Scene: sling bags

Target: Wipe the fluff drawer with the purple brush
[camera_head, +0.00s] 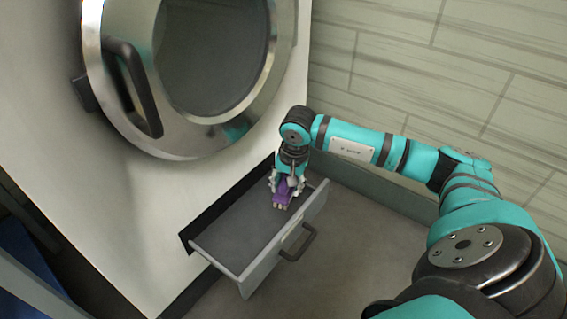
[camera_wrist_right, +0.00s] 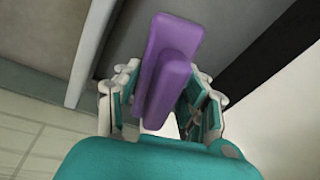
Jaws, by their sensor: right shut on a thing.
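The fluff drawer (camera_head: 236,229) is pulled out of the white machine's front, below its round door. It also shows in the right wrist view (camera_wrist_right: 234,24). My right gripper (camera_head: 286,184) is over the drawer's right end, near its side wall. It is shut on the purple brush (camera_head: 288,192), whose pale bristles point down toward the drawer floor. Whether the bristles touch the floor I cannot tell. In the right wrist view the brush (camera_wrist_right: 168,62) lies between the fingers of my right gripper (camera_wrist_right: 163,100). My left gripper is not in view.
The round machine door (camera_head: 190,140) with a dark handle is above the drawer. The drawer's front handle (camera_head: 300,243) sticks out over the grey floor (camera_head: 345,265). A tiled wall (camera_head: 440,75) stands at the right. A blue thing (camera_head: 25,250) is at the lower left.

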